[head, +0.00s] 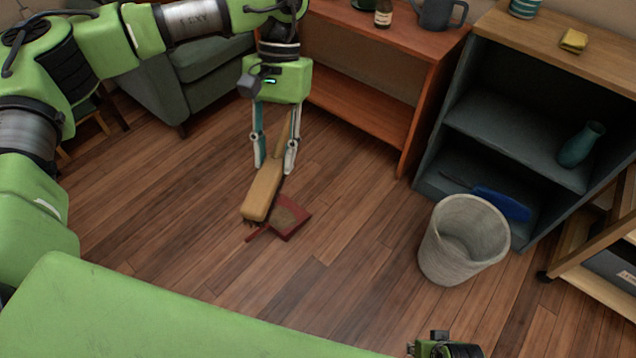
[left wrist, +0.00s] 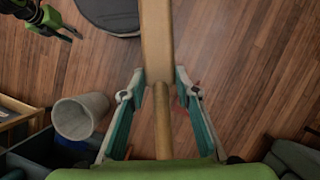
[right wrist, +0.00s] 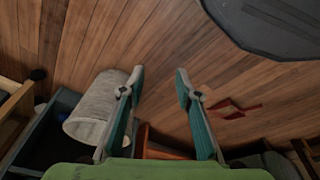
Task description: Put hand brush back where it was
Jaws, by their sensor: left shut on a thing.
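The hand brush (head: 262,192) has a tan wooden block, dark bristles at its low end and a thin wooden handle. My left gripper (head: 275,168) is shut on the brush and holds it tilted, block down, over the floor. In the left wrist view the brush block (left wrist: 157,42) points away from the gripper and the handle runs back between the fingers. A red dustpan (head: 290,222) lies on the floor beside and partly behind the block; I cannot tell if they touch. My right gripper (right wrist: 160,74) is open and empty; it also shows in the left wrist view (left wrist: 70,32).
A grey wastebasket (head: 464,240) stands on the floor before a dark shelf unit (head: 515,128). A blue flat thing (head: 502,204) lies on its bottom shelf, a teal vase (head: 581,144) above. An orange-brown shelf (head: 360,100) and grey armchair (head: 190,70) stand behind.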

